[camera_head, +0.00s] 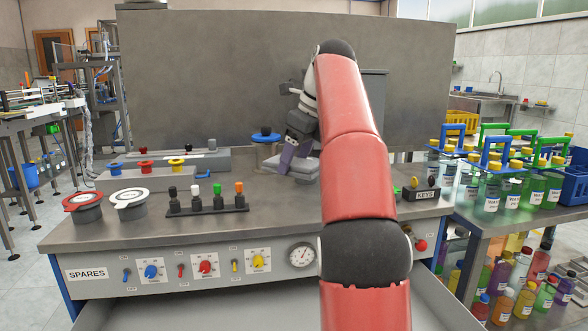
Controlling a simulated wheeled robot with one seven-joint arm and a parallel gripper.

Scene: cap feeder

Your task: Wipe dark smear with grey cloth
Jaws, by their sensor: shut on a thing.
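The grey cloth (306,172) is a folded, light grey pad at the back middle of the steel worktop (262,217). My gripper (290,158) points down at the cloth and is shut on it; the fingertips are partly hidden by the hand and the small scale of the view. The cloth is low, at or just above the worktop; I cannot tell whether it touches. I cannot make out the dark smear; the cloth or my red arm may hide it.
Left of the cloth stands a pedestal with a blue cap (265,136). A rack of coloured plugs (207,205), a red-ringed pot (84,206) and a white-ringed pot (129,203) stand front left. A KEYS box (423,193) is at right. Worktop between rack and arm is clear.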

